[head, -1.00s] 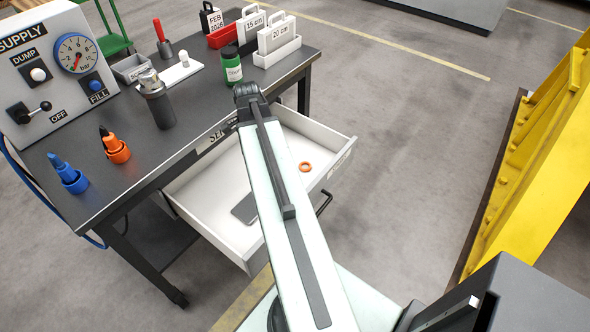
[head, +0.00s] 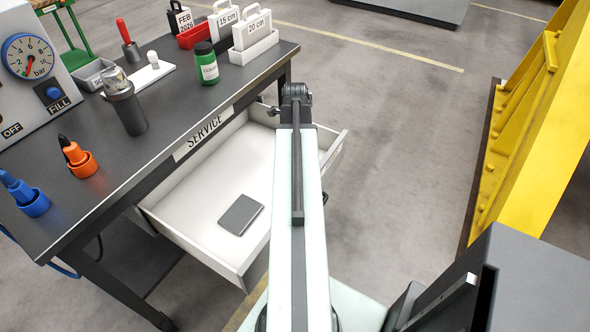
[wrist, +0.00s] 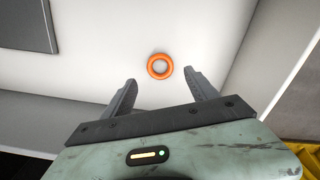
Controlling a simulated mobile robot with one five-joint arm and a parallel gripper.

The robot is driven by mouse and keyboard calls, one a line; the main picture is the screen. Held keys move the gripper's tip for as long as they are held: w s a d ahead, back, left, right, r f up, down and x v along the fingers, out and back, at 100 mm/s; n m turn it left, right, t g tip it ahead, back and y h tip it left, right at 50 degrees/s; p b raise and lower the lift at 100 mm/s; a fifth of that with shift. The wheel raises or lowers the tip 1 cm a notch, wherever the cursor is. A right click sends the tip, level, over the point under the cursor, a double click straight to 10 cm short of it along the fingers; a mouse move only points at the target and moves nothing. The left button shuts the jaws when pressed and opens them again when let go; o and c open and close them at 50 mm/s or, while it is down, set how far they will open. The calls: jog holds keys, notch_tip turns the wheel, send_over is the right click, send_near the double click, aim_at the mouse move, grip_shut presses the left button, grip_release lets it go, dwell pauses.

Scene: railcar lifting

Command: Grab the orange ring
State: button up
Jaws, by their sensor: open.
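The orange ring (wrist: 160,66) lies flat on the white floor of the open drawer in the wrist view. It sits just beyond my fingertips, roughly centred between them. In the head view my arm hides the ring. My gripper (wrist: 160,84) is open and empty, with its two grey fingers apart on either side below the ring. In the head view my arm reaches over the drawer (head: 190,254), and the fingers cannot be made out there.
A dark grey flat block (head: 239,215) lies in the drawer, left of my arm. The drawer's walls stand around the ring. The dark workbench (head: 170,100) holds a green-labelled bottle (head: 206,63), a grey cylinder (head: 126,103) and coloured fittings. A yellow steel frame (head: 525,130) stands at right.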

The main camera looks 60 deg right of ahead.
notch_tip(320, 180, down, 5)
jog(key=b, duration=0.4)
jog(key=shift+r, duration=0.15)
jog(key=c, duration=1.4)
notch_tip(320, 180, up, 10)
jog(key=p, duration=1)
jog(key=shift+r, duration=0.15)
